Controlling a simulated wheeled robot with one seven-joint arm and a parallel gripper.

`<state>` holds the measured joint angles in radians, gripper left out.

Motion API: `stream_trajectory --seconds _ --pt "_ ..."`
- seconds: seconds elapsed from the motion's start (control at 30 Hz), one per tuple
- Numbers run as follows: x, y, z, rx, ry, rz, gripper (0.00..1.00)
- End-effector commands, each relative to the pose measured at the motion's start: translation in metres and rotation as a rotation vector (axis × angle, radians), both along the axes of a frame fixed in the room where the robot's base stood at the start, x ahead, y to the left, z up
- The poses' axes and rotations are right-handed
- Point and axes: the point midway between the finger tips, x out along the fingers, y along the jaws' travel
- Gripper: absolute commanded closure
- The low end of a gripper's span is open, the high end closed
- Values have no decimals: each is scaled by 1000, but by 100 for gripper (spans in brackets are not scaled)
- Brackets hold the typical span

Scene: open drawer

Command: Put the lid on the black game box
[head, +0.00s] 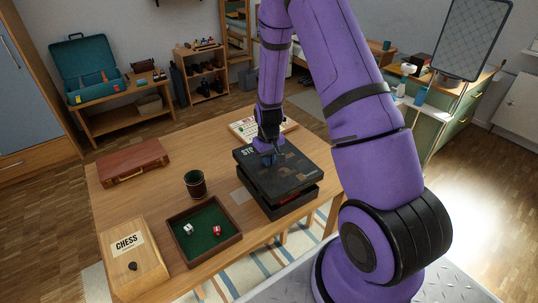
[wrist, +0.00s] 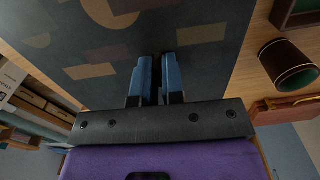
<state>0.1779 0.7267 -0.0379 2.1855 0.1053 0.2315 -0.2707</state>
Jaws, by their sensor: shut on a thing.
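The black lid (head: 292,172), with tan patches and pale lettering partly hidden by my arm, is over the black game box (head: 285,207) on the table. The lid looks slightly offset toward the far left of the box, with a dark gap between them; I cannot tell whether they touch. My gripper (head: 268,160) points down at the lid's far-left part and is shut on the lid. In the wrist view, the blue fingers (wrist: 160,78) are close together against the lid's dark patterned face (wrist: 210,60). The held part of the lid is hidden between the fingers.
The wooden table (head: 150,205) also holds a green-lined dice tray (head: 205,250), a dark cup (head: 195,184), a chess box (head: 130,262), a reddish-brown case (head: 133,162) and a light board (head: 243,130) behind the lid. Bare table lies between the cup and the case.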

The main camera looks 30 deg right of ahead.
Motion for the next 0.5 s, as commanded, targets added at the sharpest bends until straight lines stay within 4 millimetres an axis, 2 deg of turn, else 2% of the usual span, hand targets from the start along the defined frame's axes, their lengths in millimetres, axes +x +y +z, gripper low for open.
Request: stream_trajectory --seconds 0.3,0.5 --pt "0 0 -26 0 0 0 100" --pt "0 0 -36 0 0 0 100"
